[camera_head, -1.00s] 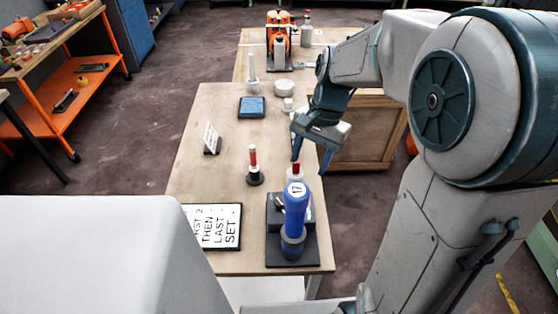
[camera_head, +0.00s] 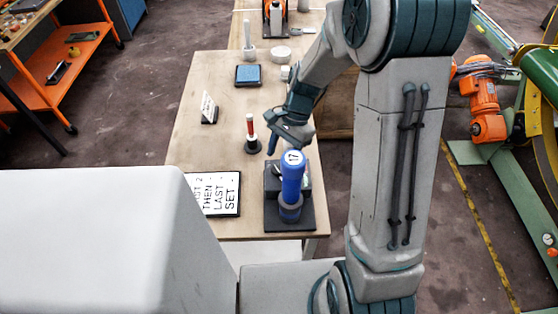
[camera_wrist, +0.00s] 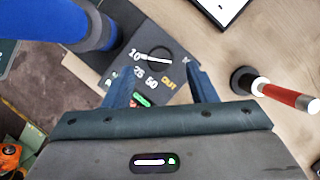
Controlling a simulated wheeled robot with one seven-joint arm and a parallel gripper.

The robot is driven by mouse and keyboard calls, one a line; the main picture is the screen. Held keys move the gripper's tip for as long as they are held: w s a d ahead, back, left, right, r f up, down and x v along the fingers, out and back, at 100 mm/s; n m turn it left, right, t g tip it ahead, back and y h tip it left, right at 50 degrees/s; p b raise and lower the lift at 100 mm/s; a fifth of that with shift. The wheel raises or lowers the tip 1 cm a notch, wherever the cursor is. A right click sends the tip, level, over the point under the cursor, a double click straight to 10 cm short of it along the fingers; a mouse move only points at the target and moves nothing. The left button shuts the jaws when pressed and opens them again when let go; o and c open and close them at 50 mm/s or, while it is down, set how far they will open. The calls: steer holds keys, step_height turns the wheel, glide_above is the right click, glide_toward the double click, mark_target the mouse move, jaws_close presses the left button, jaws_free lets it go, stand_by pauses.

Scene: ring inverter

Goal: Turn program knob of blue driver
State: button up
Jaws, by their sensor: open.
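The blue driver (camera_head: 292,178), marked 17, stands upright on a dark base (camera_head: 272,218) at the table's front right. In the wrist view the driver (camera_wrist: 80,22) fills the upper left. Beside it a dark panel carries the program knob (camera_wrist: 158,54), round and black with a white pointer line, among the marks 10, 25, 50 and OUT. My gripper (camera_wrist: 162,85) is open and empty, its two blue fingers pointing at the panel, below the knob in the picture.
A red-and-white rod on a black round base (camera_head: 251,140) stands close left of my gripper. A lettered sign (camera_head: 220,192) lies left of the driver. A small tilted card (camera_head: 208,108) and a blue-topped box (camera_head: 248,75) are farther back.

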mark_target(277, 169)
steer(key=shift+x, duration=1.65)
steer(key=c, duration=1)
steer(key=shift+o, duration=0.2)
